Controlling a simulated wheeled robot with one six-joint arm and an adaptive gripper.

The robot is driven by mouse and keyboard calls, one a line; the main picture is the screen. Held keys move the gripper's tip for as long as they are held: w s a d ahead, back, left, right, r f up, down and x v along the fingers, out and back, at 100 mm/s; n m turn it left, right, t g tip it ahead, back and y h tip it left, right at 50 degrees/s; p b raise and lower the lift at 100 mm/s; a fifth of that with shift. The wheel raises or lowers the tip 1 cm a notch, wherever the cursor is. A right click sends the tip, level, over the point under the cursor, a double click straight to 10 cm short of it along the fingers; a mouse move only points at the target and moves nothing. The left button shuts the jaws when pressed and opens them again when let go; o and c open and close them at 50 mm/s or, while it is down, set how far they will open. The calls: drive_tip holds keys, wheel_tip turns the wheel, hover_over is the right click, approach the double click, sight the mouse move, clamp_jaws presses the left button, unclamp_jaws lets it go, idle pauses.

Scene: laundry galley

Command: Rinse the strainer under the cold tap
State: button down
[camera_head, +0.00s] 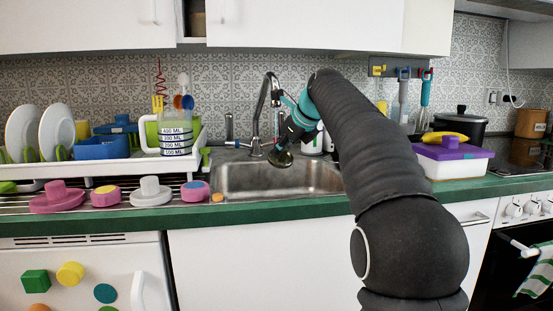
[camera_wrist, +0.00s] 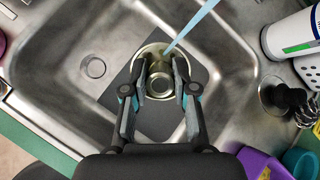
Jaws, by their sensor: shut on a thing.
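The strainer (camera_wrist: 159,76) is a small round metal piece with a wide rim and a raised cup-like centre. My gripper (camera_wrist: 160,88) is shut on it, one finger on each side of the centre. In the head view my gripper (camera_head: 290,138) points down over the sink, with the strainer (camera_head: 281,159) tilted below it near the tap (camera_head: 262,105). A pale blue streak (camera_wrist: 196,25), looking like running water, reaches the strainer's rim in the wrist view. The metal sink (camera_head: 245,178) lies below. The tap's spout end is partly hidden by my gripper.
The sink drain (camera_wrist: 96,67) is clear. Left are a dish rack (camera_head: 90,168) and several coloured stoppers or knobs on the drainboard. Right are a white bottle (camera_head: 312,142) and a purple-lidded box (camera_head: 453,160). Cupboards (camera_head: 300,24) hang above.

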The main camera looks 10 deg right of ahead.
drive_tip(key=shift+a, duration=0.25)
drive_tip(key=shift+s+a, duration=0.15)
drive_tip(key=shift+a, duration=0.2)
drive_tip(key=s+d+b, duration=0.1)
drive_tip(key=s+b, duration=0.2)
drive_tip(key=s, duration=0.4)
drive_tip(key=shift+s+d, duration=0.35)
drive_tip(key=shift+s, duration=0.05)
idle(0.5)
idle(1.1)
drive_tip(key=s+p+v, duration=0.1)
drive_tip(key=p+v, duration=0.1)
drive_tip(key=v, duration=0.4)
drive_tip(key=shift+a+p, duration=0.35)
drive_tip(key=shift+p, duration=0.05)
